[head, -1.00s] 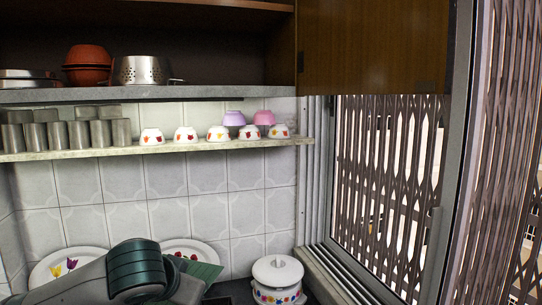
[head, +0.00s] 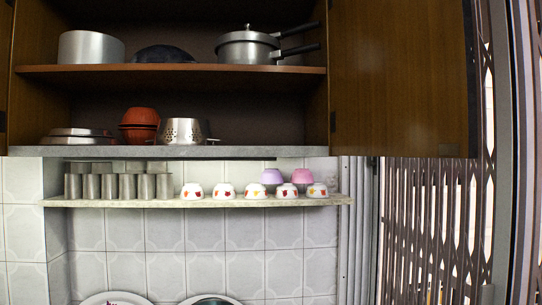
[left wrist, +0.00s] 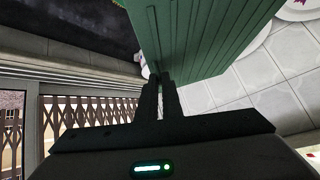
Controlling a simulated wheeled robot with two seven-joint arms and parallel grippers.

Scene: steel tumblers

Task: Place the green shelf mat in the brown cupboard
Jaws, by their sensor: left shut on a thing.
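The green shelf mat (left wrist: 200,35) is a ribbed flat panel filling the upper middle of the left wrist view. My left gripper (left wrist: 161,77) is shut on its near edge. The brown cupboard (head: 180,73) fills the upper head view. It is open, with a middle shelf and a door (head: 400,75) swung out to the right. My right gripper is not in view.
On the cupboard's upper shelf stand a steel pot (head: 91,48), a dark pan (head: 165,54) and a pressure cooker (head: 248,48). Below are orange bowls (head: 139,126) and a steel strainer (head: 182,132). Steel tumblers (head: 127,187) and small bowls (head: 226,191) line the ledge (head: 200,202).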

